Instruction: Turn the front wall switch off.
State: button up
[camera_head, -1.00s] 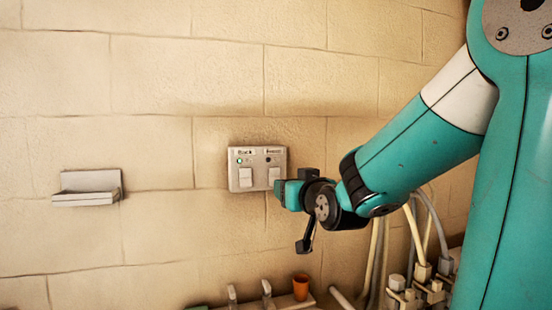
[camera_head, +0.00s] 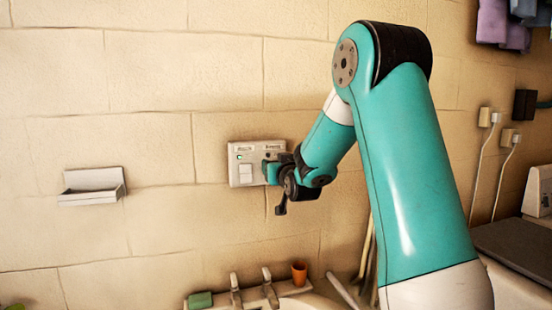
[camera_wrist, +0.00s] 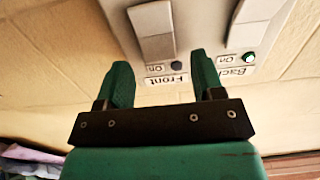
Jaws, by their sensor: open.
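A pale two-switch wall panel (camera_head: 241,150) is on the tiled wall in the head view. The back switch (camera_wrist: 256,12), marked "Back", has a lit green-white lamp. My gripper (camera_wrist: 162,78) is open and empty, its teal fingers pointing at the panel around the Front label. Contact with the rocker cannot be told.
An empty wall soap shelf (camera_head: 92,190) is left of the panel. Below are taps (camera_head: 268,285), an orange cup (camera_head: 299,273) and a green block (camera_head: 200,300) on the basin ledge. Cables and sockets (camera_head: 506,138) are at the right. The wall around the panel's left is clear.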

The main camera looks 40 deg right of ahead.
jog(key=shift+w+d, duration=0.3)
jog(key=shift+w, duration=0.35)
jog(key=c, duration=0.9)
jog(key=f+t+b, duration=0.1)
jog(key=b, duration=0.6)
jog(key=shift+s+f+h+b, duration=0.1)
jog(key=shift+s+h+b, duration=0.05)
jog(key=shift+h+b, duration=0.25)
jog(key=shift+c, duration=0.2)
jog(key=shift+r+t+b, duration=0.25)
jog(key=shift+t+b, duration=0.15)
jog(key=shift+b, duration=0.35)
jog(key=shift+r, duration=0.1)
